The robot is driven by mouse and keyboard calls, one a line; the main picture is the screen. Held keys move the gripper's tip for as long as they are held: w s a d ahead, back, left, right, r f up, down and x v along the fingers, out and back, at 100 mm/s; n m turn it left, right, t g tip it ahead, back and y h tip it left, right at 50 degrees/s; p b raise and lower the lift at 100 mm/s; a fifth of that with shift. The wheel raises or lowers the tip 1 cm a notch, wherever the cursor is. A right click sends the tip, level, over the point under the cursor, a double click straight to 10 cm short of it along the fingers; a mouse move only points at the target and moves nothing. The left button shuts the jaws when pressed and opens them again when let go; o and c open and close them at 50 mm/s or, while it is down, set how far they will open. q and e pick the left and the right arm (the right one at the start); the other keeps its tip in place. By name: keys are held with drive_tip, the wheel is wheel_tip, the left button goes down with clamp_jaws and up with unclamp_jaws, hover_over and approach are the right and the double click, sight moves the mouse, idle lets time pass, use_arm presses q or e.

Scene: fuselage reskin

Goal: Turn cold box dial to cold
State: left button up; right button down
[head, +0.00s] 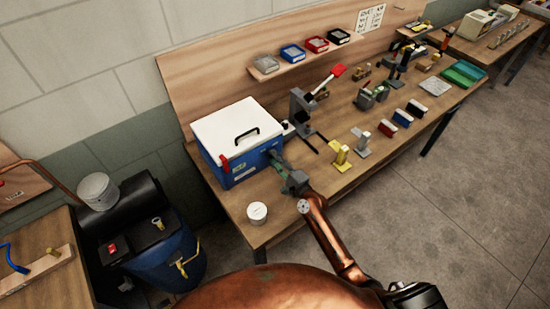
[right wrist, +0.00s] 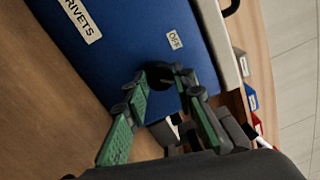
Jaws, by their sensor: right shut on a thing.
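The cold box (head: 232,165) is a blue box with a white lid and black handle, at the left end of the workbench. In the right wrist view its blue front (right wrist: 135,45) bears a "RIVETS" label and a small label (right wrist: 174,40) that seems to read "OFF". The dark round dial (right wrist: 160,74) is on this face below the small label. My right gripper (right wrist: 168,84) has its fingertips closed around the dial; in the head view it is at the box's front (head: 279,163). The dial's pointer setting is hard to read. My left gripper is out of view.
A white round tub (head: 257,212) stands on the bench near my right gripper. A press with a red handle (head: 338,71) stands right of the box. Yellow and grey pieces (head: 342,152) are further right. A blue bin (head: 170,255) is at lower left.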

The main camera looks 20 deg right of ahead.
drive_tip(key=shift+d+m, duration=0.1)
drive_tip(key=shift+m, duration=0.6)
drive_tip(key=c, duration=1.6)
unclamp_jaws()
drive_tip(key=v, duration=1.2)
